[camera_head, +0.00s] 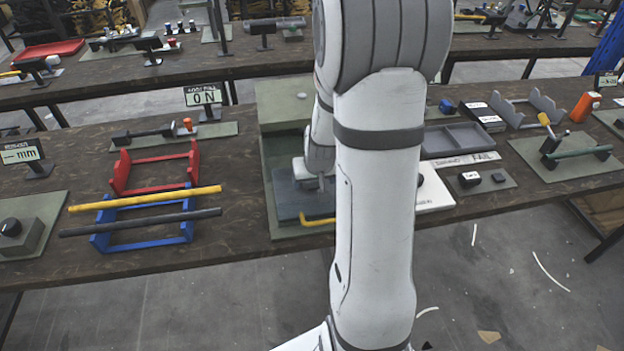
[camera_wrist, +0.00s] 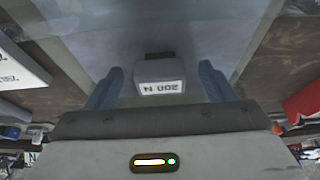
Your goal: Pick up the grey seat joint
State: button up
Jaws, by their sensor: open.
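In the wrist view a small grey block (camera_wrist: 160,72) with a white label reading "200 N", upside down, lies between my fingers. It seems to be the grey seat joint, though no name shows on it. A dark tab stands at its far side. My gripper (camera_wrist: 159,80) is open, with one blue-grey finger on each side of the block and a visible gap to both. In the head view my gripper (camera_head: 315,186) is low over a dark grey plate (camera_head: 287,203), partly behind my arm, and the block cannot be made out there.
A green press frame (camera_head: 283,100) stands behind the plate. A yellow handle (camera_head: 318,221) is at its front. A red rack (camera_head: 150,172) and a blue rack (camera_head: 145,236) with yellow and black bars stand left. A white plate (camera_head: 434,193) and grey tray (camera_head: 458,141) are right.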

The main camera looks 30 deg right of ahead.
jog(key=c, duration=1.2)
